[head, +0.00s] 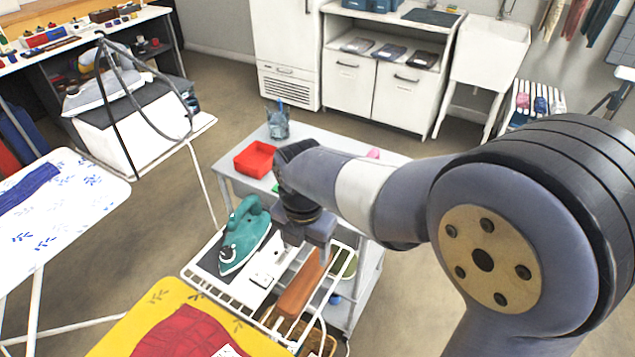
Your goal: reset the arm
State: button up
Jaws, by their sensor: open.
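My arm reaches in from the right and bends down at the wrist. My gripper (308,246) points down over the wire rack (190,275) at the end of the ironing board. The jaws are open, and I see nothing held between them. A brown wooden block (302,288) lies on the rack just below the gripper. I cannot tell whether the gripper touches it. A teal iron (246,238) stands on a dark pad to the left of the gripper. The wrist and forearm hide part of the grey cart behind.
The grey cart (317,134) carries a red tray (255,159) and a wire cup (278,124). A yellow ironing board (165,310) with a red garment (190,335) is in front. A white patterned board (80,200) stands left. Bare floor lies between the boards and the cabinets.

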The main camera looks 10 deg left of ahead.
aim_at(306, 277)
notch_tip(306, 277, down, 12)
jog(key=shift+f+b, duration=0.15)
jog(key=shift+b, duration=0.25)
notch_tip(306, 277, up, 2)
jog(key=shift+r, duration=0.8)
jog(key=shift+f, duration=0.1)
